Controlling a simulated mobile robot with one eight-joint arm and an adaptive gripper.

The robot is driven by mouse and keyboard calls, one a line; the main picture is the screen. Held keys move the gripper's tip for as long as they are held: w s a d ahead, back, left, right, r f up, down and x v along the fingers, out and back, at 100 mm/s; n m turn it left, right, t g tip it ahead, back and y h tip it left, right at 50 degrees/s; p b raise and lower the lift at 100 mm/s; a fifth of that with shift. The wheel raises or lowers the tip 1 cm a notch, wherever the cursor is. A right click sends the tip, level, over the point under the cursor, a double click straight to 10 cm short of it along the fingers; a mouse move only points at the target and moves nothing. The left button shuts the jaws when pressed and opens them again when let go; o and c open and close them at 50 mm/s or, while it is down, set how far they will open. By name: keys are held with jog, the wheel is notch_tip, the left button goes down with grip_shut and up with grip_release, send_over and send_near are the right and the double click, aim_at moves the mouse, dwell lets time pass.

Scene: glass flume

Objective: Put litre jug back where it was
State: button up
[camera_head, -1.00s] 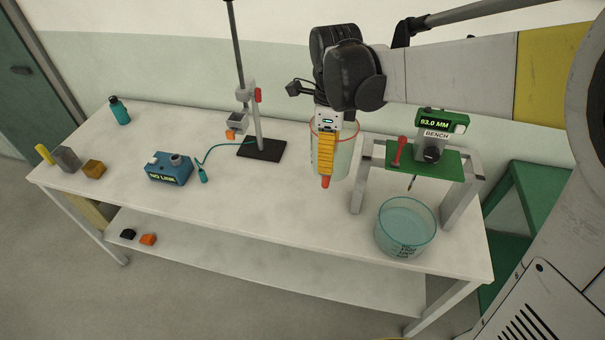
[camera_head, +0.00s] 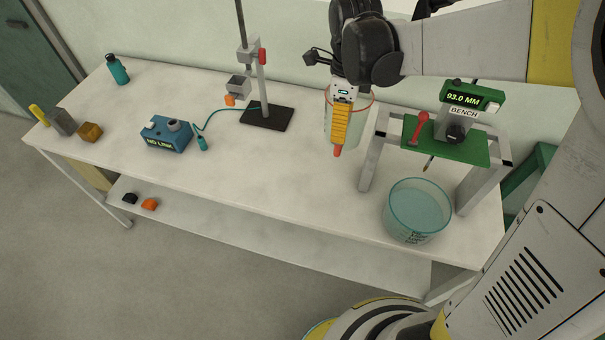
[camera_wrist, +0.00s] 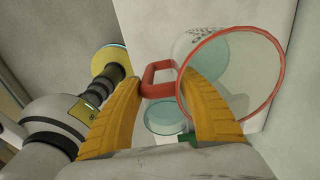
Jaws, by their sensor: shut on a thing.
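The litre jug (camera_head: 359,122) is clear with a red rim and a red handle. In the head view it is upright at the back of the bench, left of the green-topped frame. My gripper (camera_head: 341,126) is on the jug's near side, with its yellow fingers shut on the handle; a red handle end shows below them. In the wrist view the red handle (camera_wrist: 158,68) lies between the fingertips, and the jug's round rim (camera_wrist: 282,72) is at the right. I cannot tell whether the jug's base touches the bench.
The green-topped frame (camera_head: 450,145) with a "93.0 MM" display stands close right of the jug. A teal glass bowl (camera_head: 417,205) is before it. A clamp stand (camera_head: 267,118) and blue box (camera_head: 166,136) are left. The bench (camera_head: 275,180) is clear in the middle front.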

aim_at(335, 149)
jog(key=f+b, duration=0.1)
jog(key=f, duration=0.1)
jog(key=f+b, duration=0.1)
jog(key=f, duration=0.2)
jog(key=f+b, duration=0.1)
jog(key=f, duration=0.2)
jog(key=shift+a, duration=0.4)
jog(key=s+a+f+b, duration=0.3)
jog(key=a+f+b, duration=0.1)
jog(key=a+f, duration=0.6)
jog(key=shift+s+a, duration=0.15)
jog(key=shift+s, duration=0.1)
jog(key=shift+f, duration=0.15)
jog(key=shift+f, duration=0.15)
jog(key=o, duration=1.4)
jog(key=shift+c, duration=0.2)
